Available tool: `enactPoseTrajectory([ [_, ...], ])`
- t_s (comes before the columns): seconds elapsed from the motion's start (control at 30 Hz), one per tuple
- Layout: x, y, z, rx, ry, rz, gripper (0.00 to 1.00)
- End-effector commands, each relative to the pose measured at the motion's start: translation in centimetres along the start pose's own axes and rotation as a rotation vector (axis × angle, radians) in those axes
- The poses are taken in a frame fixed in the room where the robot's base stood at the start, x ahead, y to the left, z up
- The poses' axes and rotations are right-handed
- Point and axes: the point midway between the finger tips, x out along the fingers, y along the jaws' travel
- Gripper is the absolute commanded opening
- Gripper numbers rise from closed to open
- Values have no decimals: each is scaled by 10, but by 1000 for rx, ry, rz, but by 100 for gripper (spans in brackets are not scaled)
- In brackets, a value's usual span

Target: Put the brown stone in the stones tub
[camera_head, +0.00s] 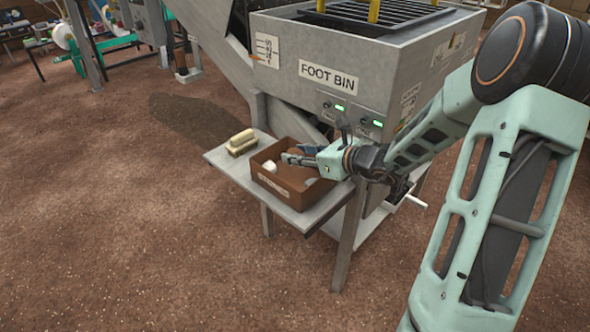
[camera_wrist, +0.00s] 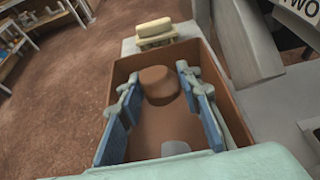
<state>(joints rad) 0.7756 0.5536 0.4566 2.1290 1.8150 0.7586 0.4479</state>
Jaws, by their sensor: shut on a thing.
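The brown stone (camera_wrist: 158,80) is between the blue-padded fingers of my gripper (camera_wrist: 160,82) in the wrist view, and the jaws are shut on it. My gripper (camera_head: 291,158) is over the stones tub (camera_head: 279,188) in the head view. The tub is an open brown box with a label on its front. Its wall also shows around the fingers in the wrist view (camera_wrist: 122,70). A white stone (camera_head: 270,166) lies inside the tub. I cannot clearly make out the brown stone in the head view, and I cannot tell whether it touches the tub's floor.
The tub stands on a small grey shelf (camera_head: 225,159). A cream block-like thing on a wooden base (camera_head: 241,142) sits at the shelf's left end. The grey machine marked FOOT BIN (camera_head: 329,77) rises behind. Open brown floor (camera_head: 110,220) lies to the left.

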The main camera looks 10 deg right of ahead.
Motion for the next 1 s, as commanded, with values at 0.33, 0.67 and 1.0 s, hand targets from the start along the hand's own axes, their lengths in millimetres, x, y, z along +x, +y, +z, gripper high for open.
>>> enactPoseTrajectory([
  [0.33,23,4,-34,2,-1,0,7],
  [0.67,23,4,-36,0,-1,0,7],
  [1.0,27,3,-45,0,-1,0,7],
])
